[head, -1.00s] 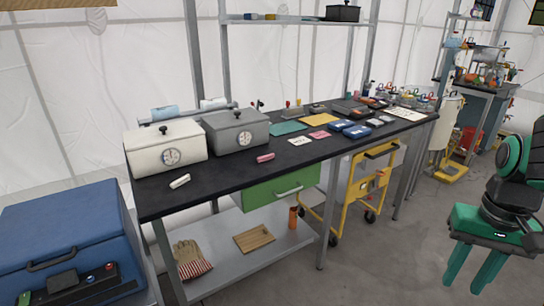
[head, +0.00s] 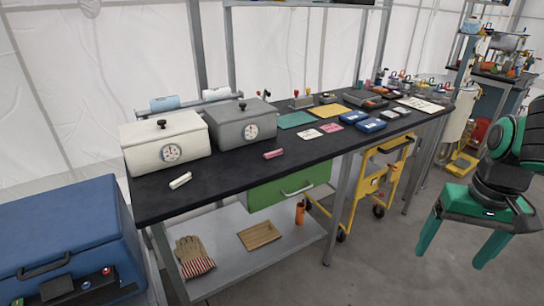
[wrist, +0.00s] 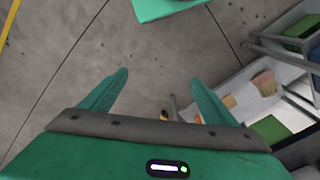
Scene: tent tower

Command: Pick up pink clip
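The pink clip (head: 273,154) lies on the black worktop (head: 225,172) near its front edge, in front of the grey dial box. A white clip (head: 180,181) lies farther left, in front of the white dial box. My gripper (head: 460,258) is at the right of the head view, over the floor and well away from the bench. Its two green fingers are spread apart with nothing between them. In the wrist view my gripper (wrist: 157,85) also shows open, above the bare concrete floor. I cannot make out the pink clip in the wrist view.
A white dial box (head: 165,143) and a grey dial box (head: 239,124) stand behind the clips. A green drawer (head: 290,186) hangs under the worktop. A yellow cart (head: 378,178) stands below the bench. A blue case (head: 65,240) is at left. The floor before the bench is clear.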

